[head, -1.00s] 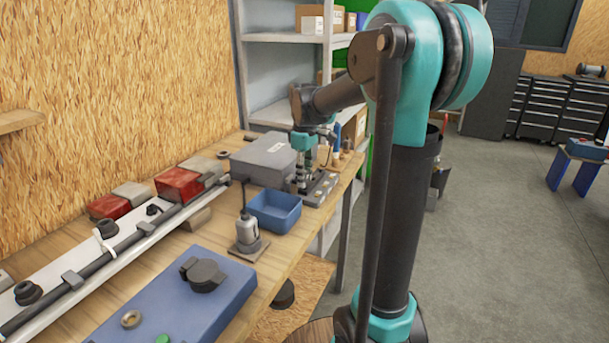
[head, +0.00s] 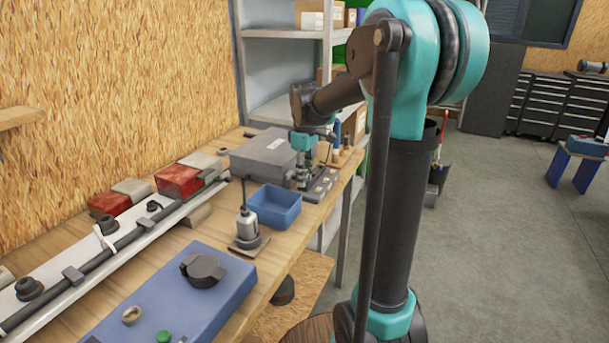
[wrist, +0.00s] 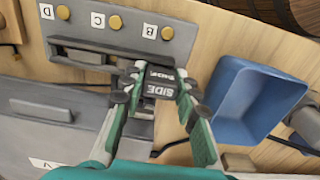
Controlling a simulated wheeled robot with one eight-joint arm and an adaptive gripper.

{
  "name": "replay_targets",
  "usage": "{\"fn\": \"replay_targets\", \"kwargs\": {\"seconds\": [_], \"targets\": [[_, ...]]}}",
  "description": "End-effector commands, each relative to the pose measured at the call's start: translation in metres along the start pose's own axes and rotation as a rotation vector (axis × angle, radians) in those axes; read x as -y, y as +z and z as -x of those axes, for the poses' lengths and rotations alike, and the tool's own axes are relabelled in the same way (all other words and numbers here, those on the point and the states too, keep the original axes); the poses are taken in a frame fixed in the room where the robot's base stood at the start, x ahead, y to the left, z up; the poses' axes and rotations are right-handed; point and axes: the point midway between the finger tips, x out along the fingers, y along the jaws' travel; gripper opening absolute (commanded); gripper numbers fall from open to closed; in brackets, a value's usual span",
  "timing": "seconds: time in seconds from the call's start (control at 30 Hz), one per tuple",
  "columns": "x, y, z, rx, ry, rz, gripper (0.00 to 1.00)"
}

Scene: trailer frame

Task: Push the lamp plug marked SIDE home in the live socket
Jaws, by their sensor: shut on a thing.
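My gripper (wrist: 158,92) is shut on a black plug marked SIDE (wrist: 160,89), its label upside down in the wrist view. The plug's far end is at the right part of a grey panel (wrist: 120,44) with brass buttons and tags D, C and B. I cannot tell whether the plug sits in the panel or just above it. In the head view my gripper (head: 304,178) is low over the same panel (head: 322,186); the plug is too small to make out. I cannot tell which socket is live.
A blue bin (wrist: 228,102) stands close to the right of my gripper in the wrist view. A grey box (head: 262,152) is on the panel's other side. A blue unit with a black round cap (head: 203,268) and a bottle-like tool (head: 247,228) stand nearer on the bench.

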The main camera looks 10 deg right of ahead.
Motion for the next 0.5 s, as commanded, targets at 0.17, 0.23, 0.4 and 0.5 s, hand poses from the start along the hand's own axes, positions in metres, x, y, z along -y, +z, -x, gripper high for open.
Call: {"fn": "replay_targets", "kwargs": {"seconds": [0.17,0.23,0.4,0.5], "targets": [[0.0000,0.0000,-0.0025,0.000,0.000,0.000,0.18],[0.0000,0.0000,-0.0034,0.000,0.000,0.000,0.18],[0.0000,0.0000,-0.0054,0.000,0.000,0.000,0.18],[0.0001,0.0001,-0.0054,0.000,0.000,0.000,0.18]]}}
